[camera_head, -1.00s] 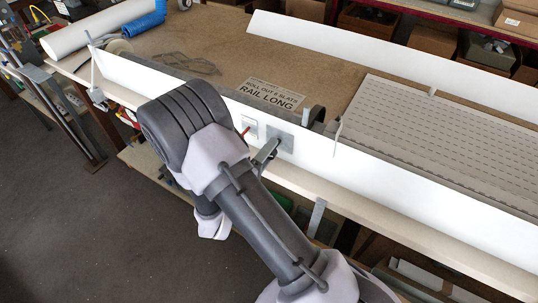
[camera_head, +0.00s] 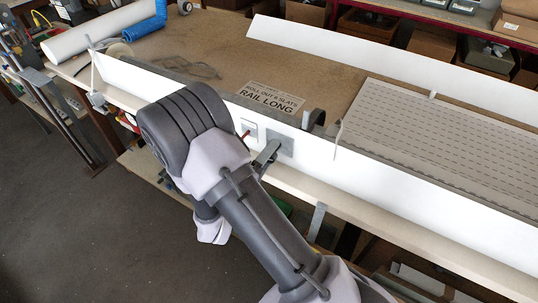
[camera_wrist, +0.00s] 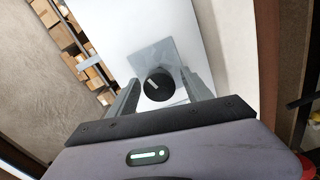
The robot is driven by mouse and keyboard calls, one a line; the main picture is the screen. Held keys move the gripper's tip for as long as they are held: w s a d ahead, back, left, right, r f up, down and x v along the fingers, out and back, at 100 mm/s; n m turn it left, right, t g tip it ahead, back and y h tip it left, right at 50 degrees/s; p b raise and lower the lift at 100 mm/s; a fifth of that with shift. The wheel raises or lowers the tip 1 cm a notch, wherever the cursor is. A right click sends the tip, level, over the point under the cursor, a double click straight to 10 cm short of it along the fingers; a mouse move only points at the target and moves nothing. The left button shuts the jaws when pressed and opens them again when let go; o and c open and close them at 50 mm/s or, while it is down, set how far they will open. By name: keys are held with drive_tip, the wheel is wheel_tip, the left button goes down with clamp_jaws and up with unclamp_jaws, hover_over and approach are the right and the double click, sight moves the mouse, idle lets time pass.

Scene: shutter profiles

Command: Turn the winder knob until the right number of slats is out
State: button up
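The winder knob (camera_wrist: 157,86) is round and black with a pale pointer mark, on a grey square plate (camera_wrist: 178,60) in the wrist view. The plate also shows on the white front board in the head view (camera_head: 286,144); my gripper hides the knob there. My gripper (camera_wrist: 160,92) is open, one finger on each side of the knob, with gaps showing beside it. The grey slat curtain (camera_head: 440,135) with rows of slots lies flat at the right.
A white board (camera_head: 380,170) runs along the bench front, and another white rail (camera_head: 370,65) lies behind. A small switch plate with a red lever (camera_head: 248,131) is left of the knob plate. Cardboard boxes fill the back shelves. The floor at the left front is clear.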

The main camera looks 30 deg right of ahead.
drive_tip(key=p+v, duration=0.3)
drive_tip(key=v, duration=1.4)
drive_tip(key=shift+a, duration=0.2)
drive_tip(key=shift+s, duration=0.1)
